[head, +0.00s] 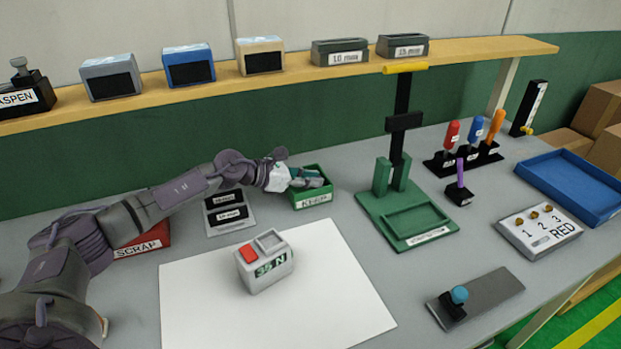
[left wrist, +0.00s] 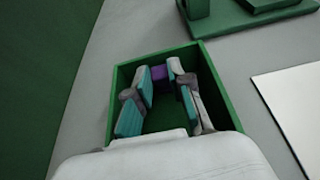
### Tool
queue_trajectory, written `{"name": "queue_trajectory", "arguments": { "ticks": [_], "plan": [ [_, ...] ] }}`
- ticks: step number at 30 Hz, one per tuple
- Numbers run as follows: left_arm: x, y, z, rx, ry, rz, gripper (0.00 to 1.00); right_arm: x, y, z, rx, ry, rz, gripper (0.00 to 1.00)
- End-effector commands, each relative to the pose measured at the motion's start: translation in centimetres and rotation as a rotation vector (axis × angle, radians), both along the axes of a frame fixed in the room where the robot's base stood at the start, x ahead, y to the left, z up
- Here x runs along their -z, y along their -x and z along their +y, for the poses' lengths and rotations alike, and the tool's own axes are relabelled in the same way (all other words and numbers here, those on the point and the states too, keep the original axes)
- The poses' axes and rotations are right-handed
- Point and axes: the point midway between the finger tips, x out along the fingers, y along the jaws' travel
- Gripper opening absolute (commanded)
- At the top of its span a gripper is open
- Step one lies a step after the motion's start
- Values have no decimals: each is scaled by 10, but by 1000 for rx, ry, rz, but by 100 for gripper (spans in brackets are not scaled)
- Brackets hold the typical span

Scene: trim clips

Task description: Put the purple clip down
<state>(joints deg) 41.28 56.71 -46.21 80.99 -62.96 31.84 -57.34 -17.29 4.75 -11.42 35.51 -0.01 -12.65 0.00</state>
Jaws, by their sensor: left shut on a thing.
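My left gripper (head: 318,180) reaches into a small green box (head: 312,200) at the middle of the table. In the left wrist view its two teal-padded fingers (left wrist: 160,88) are inside the walls of the box (left wrist: 222,88). The purple clip (left wrist: 160,74) shows between the fingertips, and the gripper is shut on it. The fingers hide part of the clip, and I cannot tell whether it touches the box floor. The clip cannot be made out in the head view. My right gripper is not in view.
A red SCRAP bin (head: 146,240) stands left of the green box. A green press stand (head: 408,215) is to the right. A shelf (head: 290,66) runs behind.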

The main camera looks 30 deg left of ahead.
Motion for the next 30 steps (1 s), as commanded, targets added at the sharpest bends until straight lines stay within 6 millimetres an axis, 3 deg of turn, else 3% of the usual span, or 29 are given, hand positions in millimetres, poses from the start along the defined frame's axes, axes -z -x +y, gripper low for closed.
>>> {"name": "queue_trajectory", "arguments": {
  "ticks": [9,10,15,26,30],
  "plan": [
    [4,0,0,0,1,-1,4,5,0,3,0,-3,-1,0],
    [4,0,0,0,1,-1,22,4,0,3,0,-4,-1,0],
    [2,0,0,0,1,-1,46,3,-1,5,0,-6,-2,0],
    [-4,0,1,-1,0,-2,46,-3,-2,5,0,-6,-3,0],
    [-8,16,16,-3,-3,-1,46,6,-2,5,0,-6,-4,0]
  ]
}}
